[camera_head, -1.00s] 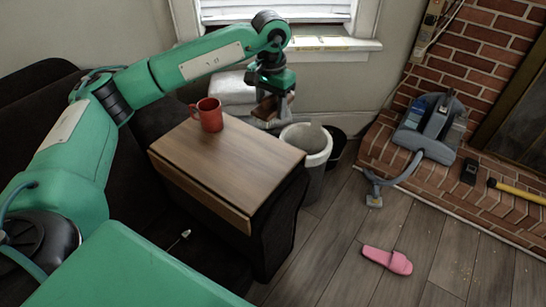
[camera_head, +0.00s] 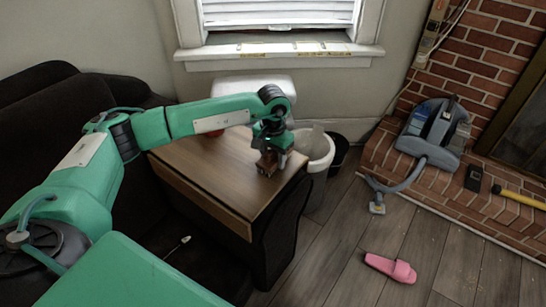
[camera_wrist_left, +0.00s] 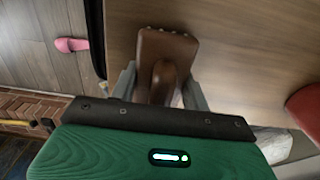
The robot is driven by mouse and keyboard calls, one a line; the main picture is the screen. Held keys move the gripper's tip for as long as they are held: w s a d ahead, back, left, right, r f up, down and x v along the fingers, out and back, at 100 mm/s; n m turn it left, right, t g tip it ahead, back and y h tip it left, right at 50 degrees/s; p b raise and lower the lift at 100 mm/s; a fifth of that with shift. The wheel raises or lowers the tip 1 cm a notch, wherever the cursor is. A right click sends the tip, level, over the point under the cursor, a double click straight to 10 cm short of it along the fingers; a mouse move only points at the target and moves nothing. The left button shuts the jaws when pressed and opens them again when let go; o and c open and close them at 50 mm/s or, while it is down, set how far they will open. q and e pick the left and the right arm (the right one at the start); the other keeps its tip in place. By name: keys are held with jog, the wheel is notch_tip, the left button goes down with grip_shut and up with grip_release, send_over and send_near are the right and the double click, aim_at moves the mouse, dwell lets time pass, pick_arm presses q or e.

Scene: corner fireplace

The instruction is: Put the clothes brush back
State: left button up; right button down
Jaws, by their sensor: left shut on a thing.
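The brown clothes brush (camera_head: 267,166) is in the jaws of my left gripper (camera_head: 271,152), at the right part of the wooden table top (camera_head: 215,180). In the left wrist view the brush (camera_wrist_left: 166,50) sits between the two grey fingers, its broad end pointing away from the gripper, over the table surface (camera_wrist_left: 230,50). I cannot tell whether the brush touches the table top. My right gripper is not in view.
A red mug (camera_wrist_left: 306,108) stands on the table, mostly hidden behind my left arm in the head view. A waste bin (camera_head: 318,160) stands beside the table. A pink slipper (camera_head: 390,267) and a vacuum cleaner (camera_head: 436,132) are to the right. The table's middle is clear.

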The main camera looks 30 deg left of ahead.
pick_arm(q)
jog(key=shift+f, duration=0.1)
jog(key=o, duration=1)
jog(key=shift+o, duration=0.2)
